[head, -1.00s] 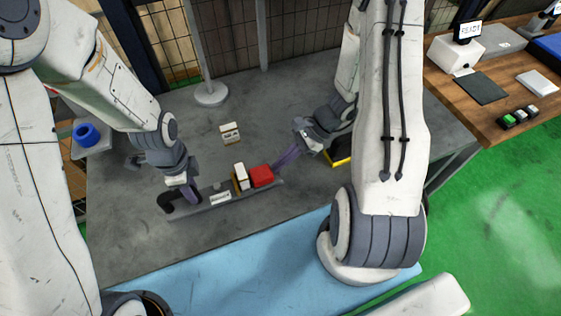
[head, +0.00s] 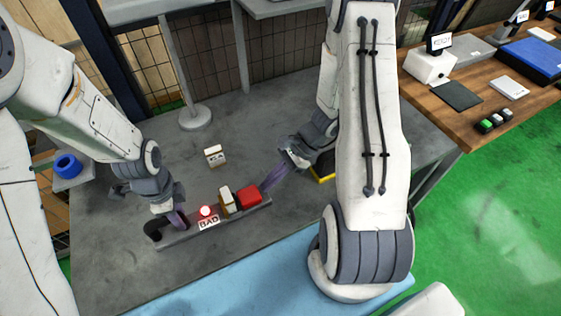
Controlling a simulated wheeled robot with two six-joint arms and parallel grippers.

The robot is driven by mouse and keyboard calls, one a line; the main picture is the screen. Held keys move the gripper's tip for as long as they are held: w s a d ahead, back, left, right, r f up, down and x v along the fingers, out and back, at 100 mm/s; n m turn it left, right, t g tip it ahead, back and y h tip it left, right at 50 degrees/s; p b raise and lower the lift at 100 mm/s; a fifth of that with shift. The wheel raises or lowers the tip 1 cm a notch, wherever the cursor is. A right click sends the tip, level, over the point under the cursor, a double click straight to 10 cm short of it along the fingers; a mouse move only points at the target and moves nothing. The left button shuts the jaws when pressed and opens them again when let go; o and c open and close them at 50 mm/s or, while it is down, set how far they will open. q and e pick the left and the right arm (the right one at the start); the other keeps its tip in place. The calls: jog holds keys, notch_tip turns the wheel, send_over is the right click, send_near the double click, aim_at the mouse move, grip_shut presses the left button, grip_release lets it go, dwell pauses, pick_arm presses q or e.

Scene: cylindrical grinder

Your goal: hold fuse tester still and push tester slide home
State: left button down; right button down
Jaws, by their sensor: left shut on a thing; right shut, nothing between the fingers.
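The fuse tester (head: 178,237) is a long grey bar on the table, with a black round part at its left end. It has a lit red lamp (head: 206,211) and a sign (head: 208,223) reading BAD. A cream and brown block (head: 227,200), seemingly a fuse, stands on it, close beside the red tester slide (head: 249,196). My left gripper (head: 180,221) is shut on the tester near its left end. My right gripper (head: 267,188) is shut and empty, its fingertips at the right side of the red slide; contact is hard to tell.
Another cream and brown block (head: 215,156) lies behind the tester. A round-footed post (head: 195,117) stands at the back, a blue ring (head: 67,165) at the left. A yellow-edged dark item (head: 323,168) sits behind my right arm. A blue mat (head: 260,280) lies in front.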

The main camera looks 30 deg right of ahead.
jog(key=d+f+v, duration=0.1)
jog(key=v, duration=1)
jog(key=shift+r, duration=0.15)
pick_arm(q)
jog(key=c, duration=0.5)
grip_release()
notch_tip(320, 180, up, 12)
dwell(0.3)
